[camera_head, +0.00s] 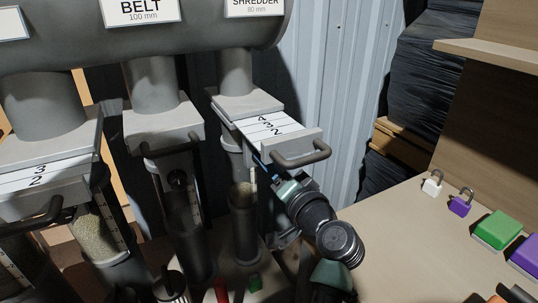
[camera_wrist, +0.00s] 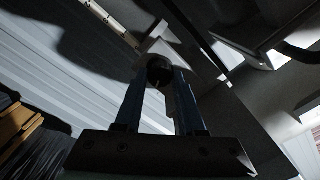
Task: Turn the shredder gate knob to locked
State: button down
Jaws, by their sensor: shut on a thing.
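The shredder gate (camera_head: 307,143) is a grey slide with a white numbered scale and a dark bar handle (camera_head: 303,157), under the pipe whose sign ends in "SHREDDER, 80 mm". My gripper (camera_head: 264,172) reaches in from the lower right, just below the gate. In the wrist view the gripper's two blue fingers (camera_wrist: 159,80) stand on either side of a dark round knob (camera_wrist: 158,66) and are shut on it. A pale bracket edge shows behind the knob. In the head view the knob is hidden by the gate and my gripper. Its locked mark cannot be read.
Other gates (camera_head: 45,207) with handles and clear tubes stand left, close to my arm. A tube (camera_head: 244,225) stands beside my gripper. On the right table (camera_head: 400,240) lie a white padlock (camera_head: 432,183), a purple padlock (camera_head: 461,203) and a green block (camera_head: 497,229). Corrugated wall lies behind.

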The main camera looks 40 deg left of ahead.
jog(key=m+p, duration=0.3)
jog(key=m, duration=0.1)
jog(key=shift+m, duration=0.3)
jog(key=shift+f, duration=0.1)
dwell(0.4)
jog(key=c, duration=0.5)
grip_release()
jog(key=v, duration=1.3)
jog(key=shift+p, duration=0.45)
